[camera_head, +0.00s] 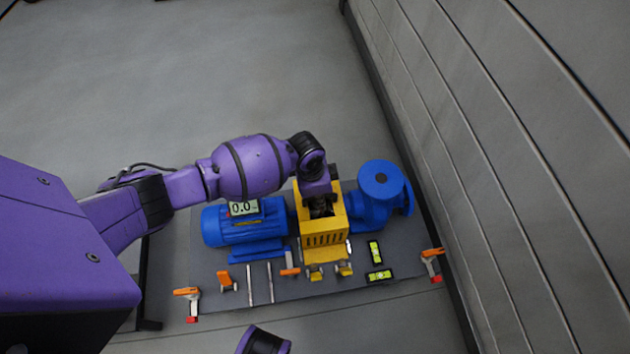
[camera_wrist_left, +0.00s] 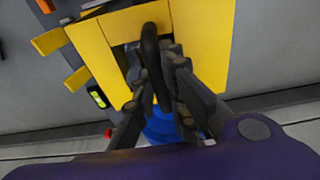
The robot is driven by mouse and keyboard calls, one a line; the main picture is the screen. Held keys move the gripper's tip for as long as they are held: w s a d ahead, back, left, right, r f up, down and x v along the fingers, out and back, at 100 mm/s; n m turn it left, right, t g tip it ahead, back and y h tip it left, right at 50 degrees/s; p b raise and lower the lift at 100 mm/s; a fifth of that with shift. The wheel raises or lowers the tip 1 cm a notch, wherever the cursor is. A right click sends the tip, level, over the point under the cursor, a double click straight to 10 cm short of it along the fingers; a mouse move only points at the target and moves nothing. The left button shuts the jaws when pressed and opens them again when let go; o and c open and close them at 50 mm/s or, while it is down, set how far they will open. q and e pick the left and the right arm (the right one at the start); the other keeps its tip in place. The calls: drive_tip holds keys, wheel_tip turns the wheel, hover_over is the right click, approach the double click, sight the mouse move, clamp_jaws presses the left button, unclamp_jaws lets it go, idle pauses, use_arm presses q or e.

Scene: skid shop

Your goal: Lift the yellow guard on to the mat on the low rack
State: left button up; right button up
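The yellow guard (camera_head: 322,240) stands between the blue motor (camera_head: 240,225) and the blue pump (camera_head: 378,195) on the grey base plate (camera_head: 205,268). My left gripper (camera_head: 319,207) is down at the top of the guard. In the left wrist view, the guard (camera_wrist_left: 205,40) has a black looped handle (camera_wrist_left: 151,50). The fingers of my left gripper (camera_wrist_left: 156,75) lie on either side of this handle, apart and seemingly not closed on it. My right gripper is out of view. I cannot make out the mat or low rack.
Orange-handled clamps (camera_head: 187,295) (camera_head: 432,256) sit at the plate's front corners. Two green levels (camera_head: 377,262), metal strips (camera_head: 259,283) and a digital readout (camera_head: 243,207) are around the guard. A grey panelled wall (camera_head: 500,150) stands close on the right. Floor behind is clear.

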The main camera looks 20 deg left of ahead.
use_arm(q)
drive_tip(key=shift+w+r, duration=0.15)
clamp_jaws()
drive_tip(key=shift+r, duration=0.35)
wheel_tip(320, 180, up, 8)
drive_tip(key=p, duration=0.4)
drive_tip(key=shift+r, duration=0.25)
wheel_tip(320, 180, up, 3)
drive_tip(key=p, duration=0.2)
drive_tip(key=shift+r+p, duration=0.15)
drive_tip(key=shift+p, duration=0.15)
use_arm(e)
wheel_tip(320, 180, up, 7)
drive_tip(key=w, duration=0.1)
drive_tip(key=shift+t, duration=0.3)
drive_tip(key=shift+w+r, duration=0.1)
